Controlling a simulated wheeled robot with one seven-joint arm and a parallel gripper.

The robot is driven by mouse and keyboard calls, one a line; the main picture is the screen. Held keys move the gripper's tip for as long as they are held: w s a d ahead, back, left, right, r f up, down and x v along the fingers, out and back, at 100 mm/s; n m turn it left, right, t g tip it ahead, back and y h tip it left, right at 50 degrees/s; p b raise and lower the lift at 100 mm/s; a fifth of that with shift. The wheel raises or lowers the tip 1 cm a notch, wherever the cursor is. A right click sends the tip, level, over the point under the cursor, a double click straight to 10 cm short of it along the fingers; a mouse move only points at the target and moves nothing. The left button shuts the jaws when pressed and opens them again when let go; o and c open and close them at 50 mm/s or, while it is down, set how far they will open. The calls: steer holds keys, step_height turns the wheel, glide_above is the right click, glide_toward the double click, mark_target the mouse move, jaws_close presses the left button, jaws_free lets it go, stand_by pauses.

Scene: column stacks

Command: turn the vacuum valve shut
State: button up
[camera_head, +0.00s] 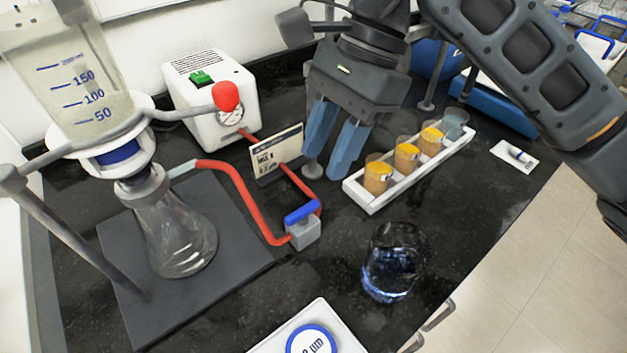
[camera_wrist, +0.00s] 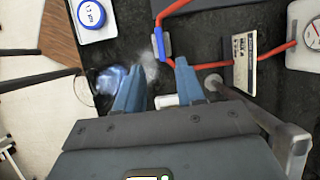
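The vacuum valve (camera_head: 305,233) is a small grey block with a blue lever handle (camera_head: 301,213) on top, joined to red tubing (camera_head: 248,205) on the bench. The handle looks roughly in line with the tubing. In the wrist view the valve's blue handle (camera_wrist: 158,43) shows just beyond the fingertips. My gripper (camera_head: 328,163) has two blue fingers pointing down, parted, with nothing held between them. It hangs behind the valve, near the sign, apart from the handle. In the wrist view my gripper (camera_wrist: 160,70) also shows a clear gap between its fingers.
A white rack (camera_head: 372,205) with orange-filled cups stands right of the gripper. A clear glass beaker (camera_head: 392,265) stands in front. A small sign (camera_head: 277,155), white pump (camera_head: 212,98) and filter flask (camera_head: 175,235) stand left. A white tray with a blue-rimmed disc (camera_head: 312,343) lies at the front.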

mark_target(308, 205)
steer(key=shift+w+d+p+x, duration=0.15)
steer(key=shift+p+x, duration=0.2)
steer(key=shift+x, duration=1.55)
steer(key=shift+w+d+p+x, duration=0.15)
steer(key=shift+p+x, duration=0.2)
steer(key=shift+x, duration=1.55)
steer(key=shift+f, duration=0.15)
jaws_close()
